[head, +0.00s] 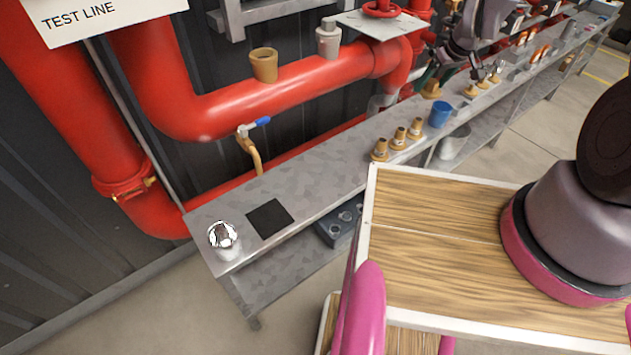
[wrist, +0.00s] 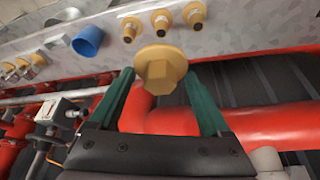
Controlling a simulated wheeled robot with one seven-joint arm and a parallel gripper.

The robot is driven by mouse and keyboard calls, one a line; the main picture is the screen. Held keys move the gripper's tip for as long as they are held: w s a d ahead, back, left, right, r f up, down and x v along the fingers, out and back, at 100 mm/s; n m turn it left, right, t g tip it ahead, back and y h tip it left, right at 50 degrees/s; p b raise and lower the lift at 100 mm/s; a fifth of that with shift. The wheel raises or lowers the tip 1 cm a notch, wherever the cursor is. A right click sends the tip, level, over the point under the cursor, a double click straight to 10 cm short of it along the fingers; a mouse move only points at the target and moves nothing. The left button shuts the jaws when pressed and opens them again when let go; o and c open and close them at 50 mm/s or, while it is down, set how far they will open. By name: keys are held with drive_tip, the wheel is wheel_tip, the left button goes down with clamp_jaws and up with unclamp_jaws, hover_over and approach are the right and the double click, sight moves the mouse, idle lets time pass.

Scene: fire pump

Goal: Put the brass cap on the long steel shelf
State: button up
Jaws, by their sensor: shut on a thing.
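The brass cap (wrist: 160,76), with a hexagonal head and a round flange, sits between the two green fingers of my gripper (wrist: 158,85) in the wrist view. The fingers are shut on its sides. In the head view the cap (head: 432,90) shows small near the back edge of the shelf, below my dark arm, and my gripper (head: 430,80) is partly hidden there. The long steel shelf (head: 330,185) runs from the lower left to the upper right; it also crosses the top of the wrist view (wrist: 240,25). The cap's height above the shelf is hard to tell.
Three brass fittings (head: 398,138) and a blue cup (head: 440,114) stand on the shelf near the cap. More brass fittings (head: 483,81) stand farther right. A black square (head: 270,218) and a chrome piece (head: 223,238) are at the left end. Red pipes (head: 290,98) run behind.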

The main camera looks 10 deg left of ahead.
drive_tip(key=s+a+f+n+g+y, duration=0.1)
drive_tip(key=s+a+f+n, duration=0.35)
drive_tip(key=s+a, duration=0.35)
drive_tip(key=s+a+f+n+g, duration=0.2)
drive_tip(key=s+a+f+n, duration=0.3)
drive_tip(key=a, duration=0.5)
drive_tip(key=s+a+f+n+g+y, duration=0.1)
drive_tip(key=s+a+f+n, duration=0.2)
drive_tip(key=s+a+f, duration=0.6)
drive_tip(key=shift+w+a+f, duration=0.1)
drive_tip(key=shift+a+f, duration=0.1)
drive_tip(key=shift+f, duration=1.15)
drive_tip(key=shift+w+a+f, duration=0.1)
drive_tip(key=shift+a+f, duration=0.05)
drive_tip(key=shift+f, duration=1.2)
drive_tip(key=shift+w+a+f, duration=0.1)
drive_tip(key=shift+a+f, duration=0.1)
drive_tip(key=shift+f, duration=1.15)
drive_tip(key=shift+f, duration=0.1)
drive_tip(key=o, duration=1.4)
